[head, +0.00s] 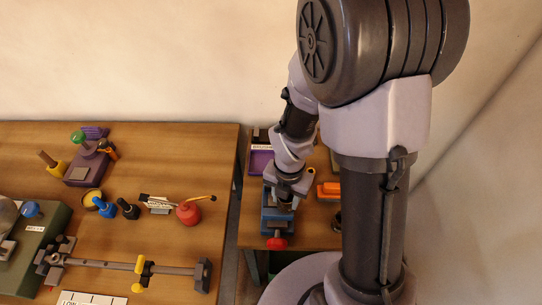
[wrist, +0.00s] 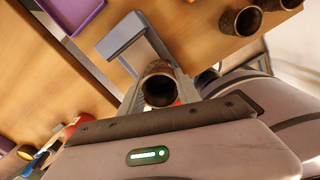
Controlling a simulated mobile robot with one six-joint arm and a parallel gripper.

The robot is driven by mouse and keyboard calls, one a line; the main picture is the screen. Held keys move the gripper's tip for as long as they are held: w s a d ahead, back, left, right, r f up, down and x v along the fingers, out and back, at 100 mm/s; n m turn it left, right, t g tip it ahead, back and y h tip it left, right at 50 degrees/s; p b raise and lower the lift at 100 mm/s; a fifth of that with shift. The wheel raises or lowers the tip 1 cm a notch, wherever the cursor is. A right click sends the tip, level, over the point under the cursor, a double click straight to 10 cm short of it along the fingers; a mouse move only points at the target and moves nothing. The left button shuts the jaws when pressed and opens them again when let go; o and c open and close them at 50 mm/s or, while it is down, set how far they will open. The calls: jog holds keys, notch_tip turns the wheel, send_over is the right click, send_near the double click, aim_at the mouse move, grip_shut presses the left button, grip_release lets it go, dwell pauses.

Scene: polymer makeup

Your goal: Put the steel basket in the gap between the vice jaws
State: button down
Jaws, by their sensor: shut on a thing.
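My gripper (wrist: 160,92) shows in the wrist view, shut on a brown, rusty-looking round cup-shaped thing, which I take as the steel basket (wrist: 160,80). Its dark open mouth faces the camera. In the head view my gripper end (head: 288,182) is over the blue vice (head: 277,216) with a red knob (head: 277,242) on the small right table. The arm hides the basket and the vice jaws there, so I cannot tell whether the basket is in the gap.
A purple tray (head: 261,160) is behind the vice, and an orange thing (head: 328,190) is to its right. Two similar brown cups show in the wrist view, one nearer (wrist: 241,20). The large left table (head: 180,150) holds a red oil can (head: 188,212) and other tools.

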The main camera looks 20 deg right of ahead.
jog(key=w, duration=0.4)
jog(key=shift+w+a+f, duration=0.15)
jog(key=shift+a+f, duration=0.15)
jog(key=shift+a, duration=0.05)
notch_tip(320, 180, down, 4)
jog(key=shift+w+r+b, duration=0.1)
jog(key=shift+r+b, duration=0.05)
jog(key=shift+b, duration=0.8)
jog(key=shift+r, duration=0.1)
jog(key=c, duration=1.1)
grip_release()
jog(key=shift+c, duration=0.2)
